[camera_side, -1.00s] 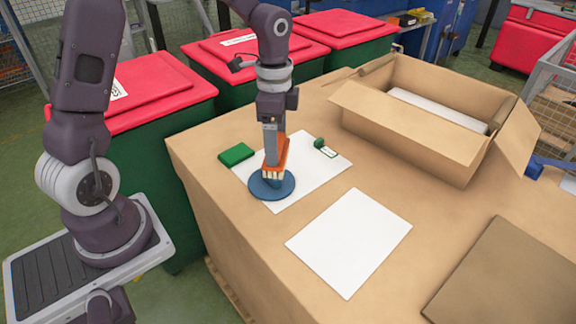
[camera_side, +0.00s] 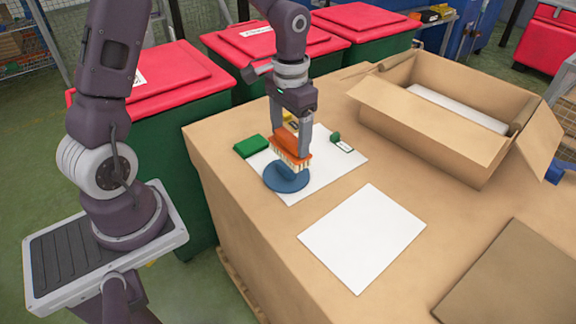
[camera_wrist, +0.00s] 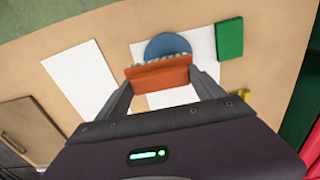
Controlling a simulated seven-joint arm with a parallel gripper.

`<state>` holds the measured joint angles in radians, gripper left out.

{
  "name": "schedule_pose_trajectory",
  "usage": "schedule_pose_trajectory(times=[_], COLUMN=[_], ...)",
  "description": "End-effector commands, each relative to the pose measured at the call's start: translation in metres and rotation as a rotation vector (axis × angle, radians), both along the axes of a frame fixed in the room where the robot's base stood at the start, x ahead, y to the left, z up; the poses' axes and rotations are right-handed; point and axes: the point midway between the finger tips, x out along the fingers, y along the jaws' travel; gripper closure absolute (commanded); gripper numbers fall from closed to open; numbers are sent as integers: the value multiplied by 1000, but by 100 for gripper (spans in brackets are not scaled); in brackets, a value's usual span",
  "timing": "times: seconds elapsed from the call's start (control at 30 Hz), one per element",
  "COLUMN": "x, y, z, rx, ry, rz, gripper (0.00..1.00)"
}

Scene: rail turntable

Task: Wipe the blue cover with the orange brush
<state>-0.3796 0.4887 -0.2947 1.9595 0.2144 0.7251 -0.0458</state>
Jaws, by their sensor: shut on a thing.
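The blue cover (camera_side: 284,180) is a round flat disc on a white sheet (camera_side: 325,183) near the left end of the cardboard-coloured table. It also shows in the wrist view (camera_wrist: 167,43). The orange brush (camera_side: 288,140) has pale bristles pointing down. My gripper (camera_side: 305,150) is shut on the brush, one finger at each end of it in the wrist view (camera_wrist: 162,78). The bristles are over the far right part of the cover in the side view. I cannot tell whether they touch it.
A green block (camera_side: 251,146) lies on the sheet's left corner. A small green-and-white item (camera_side: 341,143) is at its far right edge. A second white sheet (camera_side: 362,238) lies in front. An open cardboard box (camera_side: 430,135) stands at the back right, a brown panel (camera_side: 510,275) at front right.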

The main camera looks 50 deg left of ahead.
Motion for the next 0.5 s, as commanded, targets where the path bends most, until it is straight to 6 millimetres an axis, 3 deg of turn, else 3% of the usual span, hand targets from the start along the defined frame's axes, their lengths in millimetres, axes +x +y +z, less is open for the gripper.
schedule_pose_trajectory(times=[0.1,0.17,0.5], x=[5,5,4], y=[17,20,20], z=[26,31,-14], rx=[0,-2,-5], ry=[-4,-1,5], rz=[5,2,-2], gripper=[55,55,55])
